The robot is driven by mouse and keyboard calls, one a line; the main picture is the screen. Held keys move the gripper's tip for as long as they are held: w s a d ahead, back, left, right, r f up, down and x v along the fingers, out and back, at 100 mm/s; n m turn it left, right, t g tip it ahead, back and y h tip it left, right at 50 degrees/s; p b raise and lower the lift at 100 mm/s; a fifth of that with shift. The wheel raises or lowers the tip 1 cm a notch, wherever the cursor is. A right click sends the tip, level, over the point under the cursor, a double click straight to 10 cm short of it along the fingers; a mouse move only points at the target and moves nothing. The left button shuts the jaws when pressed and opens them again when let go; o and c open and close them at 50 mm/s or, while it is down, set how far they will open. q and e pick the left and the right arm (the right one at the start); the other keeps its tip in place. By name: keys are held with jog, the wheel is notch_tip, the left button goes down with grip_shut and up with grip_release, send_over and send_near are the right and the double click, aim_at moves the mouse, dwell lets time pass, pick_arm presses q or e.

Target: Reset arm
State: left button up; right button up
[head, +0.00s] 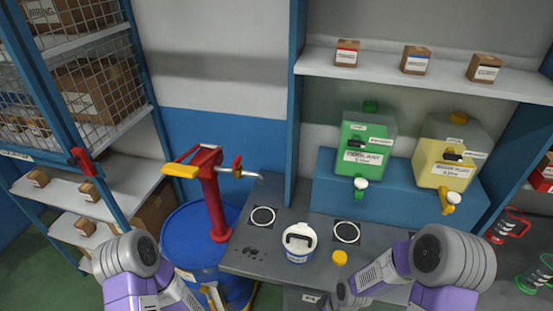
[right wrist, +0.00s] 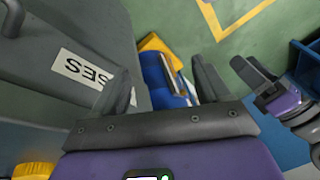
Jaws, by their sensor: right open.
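My right gripper (right wrist: 160,88) is open in the right wrist view, with its two dark fingers apart and nothing between them touching both. A blue and yellow item (right wrist: 165,75) shows beyond the fingers. A purple and grey gripper, which looks like my left one (right wrist: 262,82), shows at the right of that view; how far its fingers are apart is unclear. In the head view my left arm is at the lower left and my right arm at the lower right, over the counter. Both grippers' fingertips are out of clear sight there.
A grey counter (head: 250,247) holds a white tub (head: 298,245) and a yellow cap (head: 340,257). A blue drum (head: 180,235) with a red pump (head: 209,195) stands left of it. Green (head: 368,145) and yellow (head: 455,155) dispensers stand behind. Shelves (head: 95,190) rise at the left.

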jog(key=s+a+f+m+b, duration=0.1)
jog(key=s+f+m+b, duration=0.1)
jog(key=f+m, duration=0.4)
jog(key=s+a+f+m+y+b, duration=0.1)
jog(key=s+a+f+m+b, duration=0.1)
jog(key=s+f+m, duration=0.3)
jog(key=shift+s+f+m+t, duration=0.15)
jog(key=shift+f+m+t, duration=0.15)
jog(key=shift+f+m, duration=0.25)
